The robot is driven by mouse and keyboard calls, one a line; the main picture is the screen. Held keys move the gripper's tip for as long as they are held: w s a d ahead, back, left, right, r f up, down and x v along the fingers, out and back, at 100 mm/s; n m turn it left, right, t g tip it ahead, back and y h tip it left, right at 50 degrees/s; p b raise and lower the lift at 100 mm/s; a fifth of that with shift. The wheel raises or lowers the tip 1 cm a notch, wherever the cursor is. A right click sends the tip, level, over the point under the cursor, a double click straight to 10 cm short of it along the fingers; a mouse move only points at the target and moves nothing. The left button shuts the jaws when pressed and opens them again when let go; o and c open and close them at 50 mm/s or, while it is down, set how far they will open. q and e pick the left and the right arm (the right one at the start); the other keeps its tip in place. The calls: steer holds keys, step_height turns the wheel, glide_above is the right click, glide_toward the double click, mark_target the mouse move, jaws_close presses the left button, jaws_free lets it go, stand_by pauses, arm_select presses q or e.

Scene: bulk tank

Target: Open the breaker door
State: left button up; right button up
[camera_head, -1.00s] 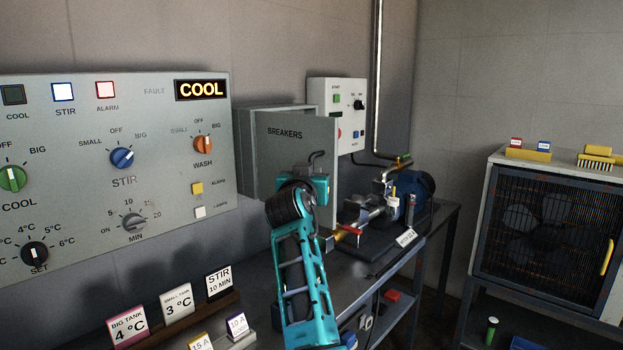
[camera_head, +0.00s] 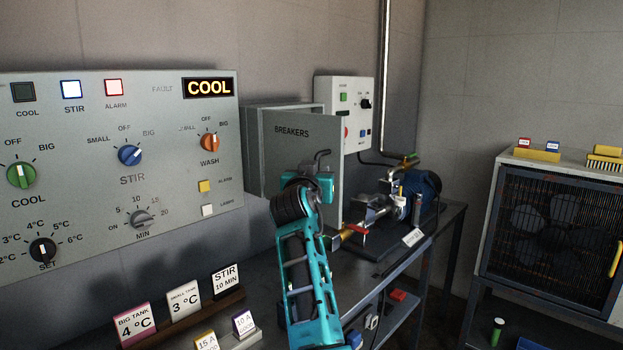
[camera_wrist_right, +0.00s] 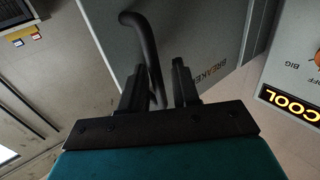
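The breaker door (camera_head: 292,172) is a grey panel marked BREAKERS. In the head view it stands out in front of its grey box (camera_head: 284,107), partly open. The door also shows in the right wrist view (camera_wrist_right: 190,35). Its dark curved handle (camera_wrist_right: 146,40) runs down between the fingers of my right gripper (camera_wrist_right: 158,85). The fingers are apart, with a gap visible beside the handle, which lies nearer the left finger. In the head view my teal right gripper (camera_head: 318,178) is at the handle (camera_head: 321,155), in front of the door. My left gripper is not in view.
A large control panel (camera_head: 95,165) with knobs and a lit COOL sign is left of the box. A small switch box (camera_head: 357,90) is behind the door. A bench (camera_head: 375,268) with a pump (camera_head: 422,192) and label cards runs below. A fan unit (camera_head: 550,225) stands right.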

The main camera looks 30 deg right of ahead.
steer(key=v, duration=1.2)
steer(key=shift+s+a+b, duration=0.2)
steer(key=shift+a+b, duration=0.1)
